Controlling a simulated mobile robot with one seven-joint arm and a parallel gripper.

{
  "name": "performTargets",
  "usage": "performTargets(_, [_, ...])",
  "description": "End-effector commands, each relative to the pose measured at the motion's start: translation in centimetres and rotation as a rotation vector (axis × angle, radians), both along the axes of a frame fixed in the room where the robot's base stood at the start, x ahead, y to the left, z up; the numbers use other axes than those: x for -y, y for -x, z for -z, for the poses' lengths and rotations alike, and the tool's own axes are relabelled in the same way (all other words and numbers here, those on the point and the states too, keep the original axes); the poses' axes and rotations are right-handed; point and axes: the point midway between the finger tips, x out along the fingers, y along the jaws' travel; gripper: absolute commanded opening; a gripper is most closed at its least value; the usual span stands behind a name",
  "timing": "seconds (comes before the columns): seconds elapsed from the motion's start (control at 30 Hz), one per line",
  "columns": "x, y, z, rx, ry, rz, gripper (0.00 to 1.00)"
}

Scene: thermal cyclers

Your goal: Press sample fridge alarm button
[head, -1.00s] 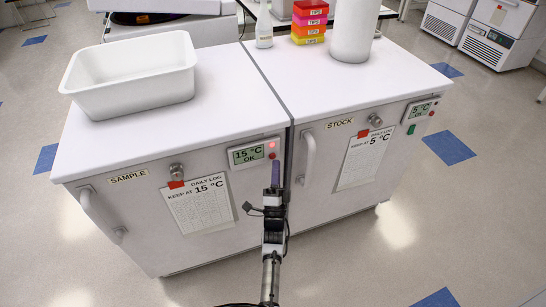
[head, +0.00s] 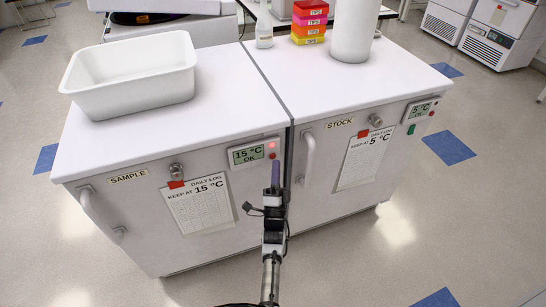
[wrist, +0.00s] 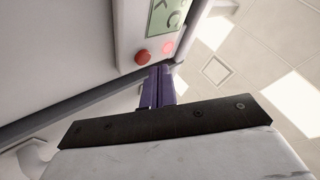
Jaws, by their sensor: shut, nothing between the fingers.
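The sample fridge (head: 150,225) stands at left, labelled SAMPLE. Its display panel (head: 254,152) reads 15 °C OK at the door's upper right. A lit red lamp (head: 272,144) sits above a red round button (head: 272,156) on that panel. In the wrist view the button (wrist: 142,57) is dark red, and the paler lamp (wrist: 167,47) is beside it. My gripper (head: 275,165) is shut and empty, its purple fingers just below the button in the head view. In the wrist view the fingertips (wrist: 158,70) are close to the button; contact cannot be told.
The stock fridge (head: 345,200) stands at right with its own 5 °C panel (head: 420,110) and a door handle (head: 308,158) near my gripper. A white tub (head: 130,80), tip boxes (head: 309,22) and bottles are on top. The floor in front is open.

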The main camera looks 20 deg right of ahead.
Motion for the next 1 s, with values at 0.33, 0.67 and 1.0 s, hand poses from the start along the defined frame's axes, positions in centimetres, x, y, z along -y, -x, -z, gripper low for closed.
performTargets(0.33, [0.0, -0.6, 0.2, 0.001, 0.000, 0.000, 0.00])
performTargets(0.67, [0.0, -0.9, 0.0, 0.000, 0.000, 0.000, 0.00])
performTargets(1.0, [0.0, -1.1, 0.1, 0.000, 0.000, 0.000, 0.00])
